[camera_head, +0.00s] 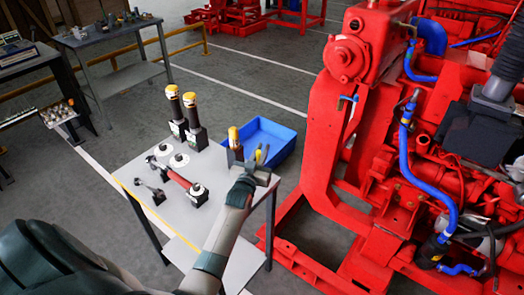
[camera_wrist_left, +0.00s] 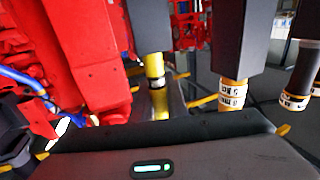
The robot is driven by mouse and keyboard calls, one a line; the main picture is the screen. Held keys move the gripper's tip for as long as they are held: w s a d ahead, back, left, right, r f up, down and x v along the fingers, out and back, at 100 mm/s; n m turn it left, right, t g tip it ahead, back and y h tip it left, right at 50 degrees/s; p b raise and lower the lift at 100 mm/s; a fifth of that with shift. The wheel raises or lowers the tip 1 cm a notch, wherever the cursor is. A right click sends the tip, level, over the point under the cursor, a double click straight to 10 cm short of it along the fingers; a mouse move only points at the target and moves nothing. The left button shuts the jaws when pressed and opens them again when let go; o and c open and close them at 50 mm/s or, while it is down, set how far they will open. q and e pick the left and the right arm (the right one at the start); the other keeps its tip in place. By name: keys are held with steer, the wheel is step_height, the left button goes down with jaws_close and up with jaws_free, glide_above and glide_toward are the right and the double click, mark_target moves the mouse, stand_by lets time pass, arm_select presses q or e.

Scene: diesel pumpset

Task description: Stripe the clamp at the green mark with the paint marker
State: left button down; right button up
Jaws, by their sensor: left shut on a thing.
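My left gripper (camera_head: 262,157) is shut on a slim yellow piece, which looks like the paint marker (camera_head: 258,157). It is above the right end of the grey table, beside a dark block with a yellow top (camera_head: 234,137). In the left wrist view a yellow cylinder (camera_wrist_left: 160,103) shows in the middle, just beyond the gripper body; the fingers are hard to make out. The red engine carries blue hoses; a dark clamp (camera_head: 442,238) sits on the lower hose end, with a small yellow-green spot (camera_head: 433,257) near it. I cannot tell whether that is the green mark. My right gripper is out of view.
A blue bin (camera_head: 268,130) stands behind. The red engine frame (camera_head: 325,150) rises right of the table, with a gap of floor between.

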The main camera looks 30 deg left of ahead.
arm_select(q)
steer(key=shift+f+b, duration=0.55)
steer(key=shift+f, duration=0.25)
steer(key=c, duration=1.7)
jaws_free()
steer(key=shift+o, duration=0.2)
steer(key=shift+r, duration=0.15)
